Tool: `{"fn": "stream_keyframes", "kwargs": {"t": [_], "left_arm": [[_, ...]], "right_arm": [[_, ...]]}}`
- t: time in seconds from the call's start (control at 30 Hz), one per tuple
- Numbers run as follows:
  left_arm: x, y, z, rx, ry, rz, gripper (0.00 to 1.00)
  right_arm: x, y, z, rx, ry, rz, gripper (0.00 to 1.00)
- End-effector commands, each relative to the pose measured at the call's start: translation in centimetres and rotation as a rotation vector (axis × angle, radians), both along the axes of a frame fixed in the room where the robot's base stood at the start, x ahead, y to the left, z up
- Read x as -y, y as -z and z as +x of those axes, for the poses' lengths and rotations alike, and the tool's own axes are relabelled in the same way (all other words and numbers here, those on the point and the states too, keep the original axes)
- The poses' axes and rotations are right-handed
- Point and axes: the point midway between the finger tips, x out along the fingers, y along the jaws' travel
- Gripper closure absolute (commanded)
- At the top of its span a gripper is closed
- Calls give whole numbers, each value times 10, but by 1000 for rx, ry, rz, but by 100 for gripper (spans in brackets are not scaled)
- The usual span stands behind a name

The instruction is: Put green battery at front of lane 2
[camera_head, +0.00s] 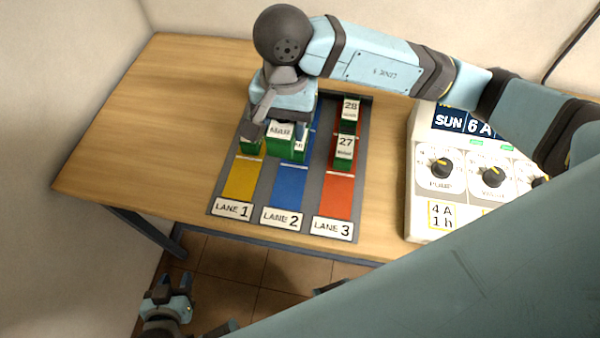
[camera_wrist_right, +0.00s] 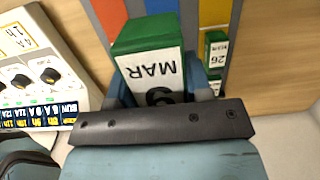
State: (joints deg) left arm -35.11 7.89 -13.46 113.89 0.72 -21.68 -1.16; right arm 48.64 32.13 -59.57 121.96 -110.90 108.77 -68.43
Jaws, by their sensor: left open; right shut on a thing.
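My right gripper (camera_head: 281,118) is shut on a green battery (camera_head: 281,151) with a white label, above the back half of the lanes. The right wrist view shows this battery (camera_wrist_right: 148,35) between the fingers, its label reading MAR and a partly hidden number. The front of blue lane 2 (camera_head: 290,185) is bare. My left gripper (camera_head: 168,302) is open and empty, low beside the table.
Yellow lane 1 (camera_head: 242,180) has green batteries (camera_wrist_right: 215,46) toward its back. Red lane 3 (camera_head: 336,195) holds two batteries, 27 (camera_head: 344,148) and 28 (camera_head: 350,108); its front is bare. A white control panel (camera_head: 425,150) stands right of the lanes. The table's left (camera_head: 150,130) is clear.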

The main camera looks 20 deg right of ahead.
Motion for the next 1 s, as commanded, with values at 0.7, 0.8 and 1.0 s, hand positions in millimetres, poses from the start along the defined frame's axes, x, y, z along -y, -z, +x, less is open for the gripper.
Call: {"fn": "stream_keyframes", "kwargs": {"t": [0.7, 0.8, 1.0], "left_arm": [[-1, -23, 0, 8, 1, -1, 57], [-1, -23, 0, 8, 1, -1, 57], [0, -24, 0, 4, 1, 0, 57]], "right_arm": [[-2, 147, -1, -2, 0, 1, 98], [-1, 154, 0, -1, -1, 1, 98], [-1, 171, -1, -2, 0, 0, 98]]}}
